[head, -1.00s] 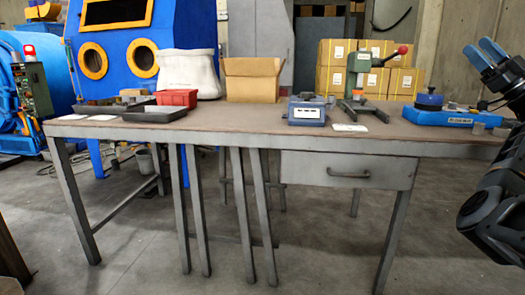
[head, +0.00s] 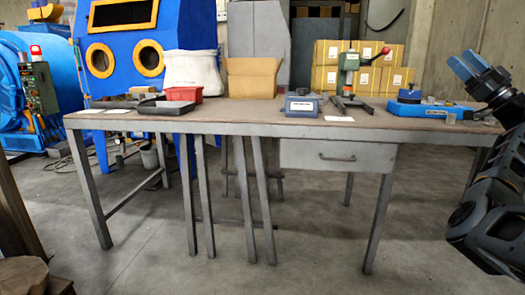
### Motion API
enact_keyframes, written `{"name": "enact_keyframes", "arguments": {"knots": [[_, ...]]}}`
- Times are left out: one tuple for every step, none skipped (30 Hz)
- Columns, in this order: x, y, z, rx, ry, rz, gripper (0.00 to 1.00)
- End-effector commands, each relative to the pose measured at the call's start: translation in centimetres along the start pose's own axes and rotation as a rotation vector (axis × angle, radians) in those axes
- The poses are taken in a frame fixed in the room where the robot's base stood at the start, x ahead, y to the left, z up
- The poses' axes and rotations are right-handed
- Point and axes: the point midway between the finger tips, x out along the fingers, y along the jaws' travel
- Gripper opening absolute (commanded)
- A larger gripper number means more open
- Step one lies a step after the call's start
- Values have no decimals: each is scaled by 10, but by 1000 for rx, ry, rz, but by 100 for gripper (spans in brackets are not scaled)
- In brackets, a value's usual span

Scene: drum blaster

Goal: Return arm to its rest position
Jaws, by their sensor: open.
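My gripper (head: 468,66) is at the upper right of the head view, with two blue fingertips spread a little apart and nothing between them. It points up and to the left, above the right end of the workbench (head: 240,128). My black arm shows below it along the right edge of the view, folded beside the bench. The rest of the arm is cut off by the frame.
The bench holds a white sack (head: 190,70), a cardboard box (head: 252,78), a red bin (head: 184,94), a green press (head: 350,75) and a blue fixture (head: 425,110). A wooden stump (head: 30,276) stands at lower left. The floor before the bench is clear.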

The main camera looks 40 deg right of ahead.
Motion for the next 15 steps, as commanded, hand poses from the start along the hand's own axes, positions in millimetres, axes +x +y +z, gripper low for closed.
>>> {"name": "enact_keyframes", "arguments": {"knots": [[-1,-5,8,12,-15,1,62],[-2,-9,14,20,-27,4,62],[-3,-13,21,30,-41,7,62],[-4,-15,26,36,-51,10,62],[-6,-20,33,47,-65,13,62],[-8,-25,41,59,-83,17,62],[-10,-30,49,69,-99,21,62],[-11,-34,56,79,-114,25,62],[-14,-42,67,94,-136,29,62],[-16,-48,75,106,-154,33,62],[-19,-54,84,117,-173,38,62],[-22,-63,96,133,-201,43,62],[-26,-71,106,148,-223,48,62],[-30,-80,116,160,-247,54,62],[-36,-93,132,181,-283,61,62]]}}
